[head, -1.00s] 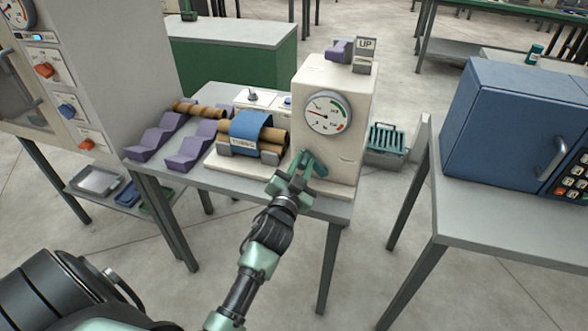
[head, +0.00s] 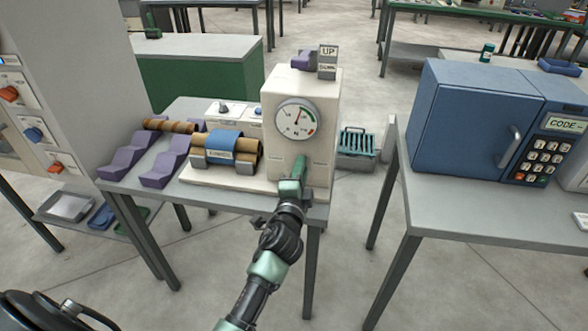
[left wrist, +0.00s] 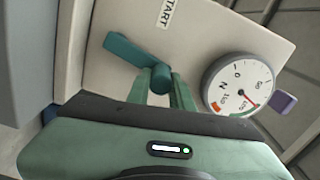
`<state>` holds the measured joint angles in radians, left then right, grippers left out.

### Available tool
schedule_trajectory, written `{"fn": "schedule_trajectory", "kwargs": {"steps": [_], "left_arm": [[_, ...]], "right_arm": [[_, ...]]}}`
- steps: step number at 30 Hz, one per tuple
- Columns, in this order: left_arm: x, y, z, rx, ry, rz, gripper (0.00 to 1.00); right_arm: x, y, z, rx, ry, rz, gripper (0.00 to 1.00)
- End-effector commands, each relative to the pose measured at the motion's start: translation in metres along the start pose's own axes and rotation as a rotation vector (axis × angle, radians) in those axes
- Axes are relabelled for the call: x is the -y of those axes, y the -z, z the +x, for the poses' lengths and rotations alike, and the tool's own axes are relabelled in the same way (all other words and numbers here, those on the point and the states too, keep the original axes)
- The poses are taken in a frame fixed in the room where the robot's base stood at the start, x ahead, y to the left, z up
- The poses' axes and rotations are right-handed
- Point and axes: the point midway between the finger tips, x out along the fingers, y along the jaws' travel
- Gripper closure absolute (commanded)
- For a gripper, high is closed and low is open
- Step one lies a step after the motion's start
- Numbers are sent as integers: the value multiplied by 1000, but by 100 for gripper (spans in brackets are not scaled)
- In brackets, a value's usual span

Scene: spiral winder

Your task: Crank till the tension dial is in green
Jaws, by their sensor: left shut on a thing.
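The cream winder (head: 278,92) stands on a grey table. Its round tension dial (head: 284,122) faces me, with a red needle pointing up and slightly right. A green arc lies on the dial's right side; the needle appears just left of it. The dial also shows in the left wrist view (left wrist: 222,92). The teal crank (left wrist: 128,50) is below the dial, its knob between the fingers of my left gripper (left wrist: 161,88), which is shut on it. My right gripper is out of view.
Purple cradles (head: 160,165) stand farther left. A blue cabinet with a keypad (head: 470,115) sits on the right table. A teal crate (head: 355,143) lies behind the winder's right side.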

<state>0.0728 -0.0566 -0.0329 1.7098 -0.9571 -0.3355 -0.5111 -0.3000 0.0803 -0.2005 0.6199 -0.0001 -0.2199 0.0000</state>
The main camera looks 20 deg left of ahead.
Motion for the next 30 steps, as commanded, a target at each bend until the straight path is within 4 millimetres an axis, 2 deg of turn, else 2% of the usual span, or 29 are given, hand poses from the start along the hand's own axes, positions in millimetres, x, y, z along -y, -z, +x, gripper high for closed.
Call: {"fn": "schedule_trajectory", "kwargs": {"steps": [12, 29, 30], "left_arm": [[-8, 13, 0, -2, -1, 199, 100], [-10, 14, 0, -1, -2, 230, 100], [-10, 14, 0, -1, -2, 229, 73]], "right_arm": [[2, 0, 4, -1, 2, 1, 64], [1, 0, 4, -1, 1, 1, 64], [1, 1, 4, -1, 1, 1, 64]]}}
